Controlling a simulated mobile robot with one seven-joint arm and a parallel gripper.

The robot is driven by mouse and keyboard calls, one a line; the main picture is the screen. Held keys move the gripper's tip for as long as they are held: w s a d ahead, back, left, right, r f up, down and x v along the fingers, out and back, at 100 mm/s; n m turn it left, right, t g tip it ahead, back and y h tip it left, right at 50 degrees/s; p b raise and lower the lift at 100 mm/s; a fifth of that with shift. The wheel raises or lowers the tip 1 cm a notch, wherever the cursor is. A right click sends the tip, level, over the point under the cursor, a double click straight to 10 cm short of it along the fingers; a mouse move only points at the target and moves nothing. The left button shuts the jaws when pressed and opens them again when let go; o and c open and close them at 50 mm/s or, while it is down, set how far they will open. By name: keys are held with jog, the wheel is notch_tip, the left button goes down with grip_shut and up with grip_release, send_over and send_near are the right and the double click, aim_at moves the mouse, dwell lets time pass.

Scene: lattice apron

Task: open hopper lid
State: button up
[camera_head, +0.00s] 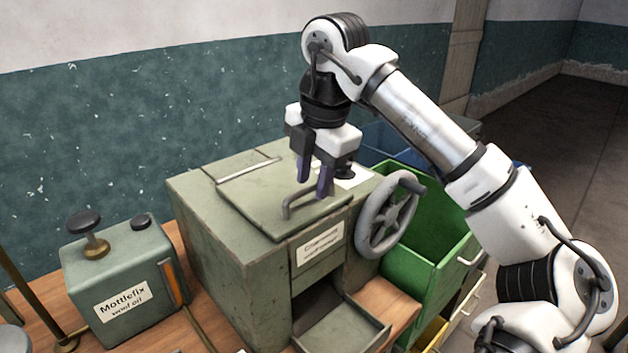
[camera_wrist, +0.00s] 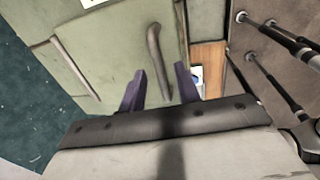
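The hopper (camera_head: 215,240) is a worn grey-green metal box on a wooden bench. Its square lid (camera_head: 255,207) lies flat and shut on top; it also shows in the wrist view (camera_wrist: 120,50). A bar handle (camera_head: 293,207) sits near the lid's front edge and also shows in the wrist view (camera_wrist: 155,50). My gripper (camera_head: 314,188) points down over the handle area.
A spoked handwheel (camera_head: 388,215) is on the hopper's right side. Green bins (camera_head: 435,225) stand to the right. A labelled oil can (camera_head: 120,280) stands to the left. An open tray (camera_head: 340,328) juts from the hopper's front. A rod (camera_head: 248,170) runs along the lid's back edge.

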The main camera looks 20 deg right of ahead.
grip_shut()
jog(key=shift+r, duration=0.15)
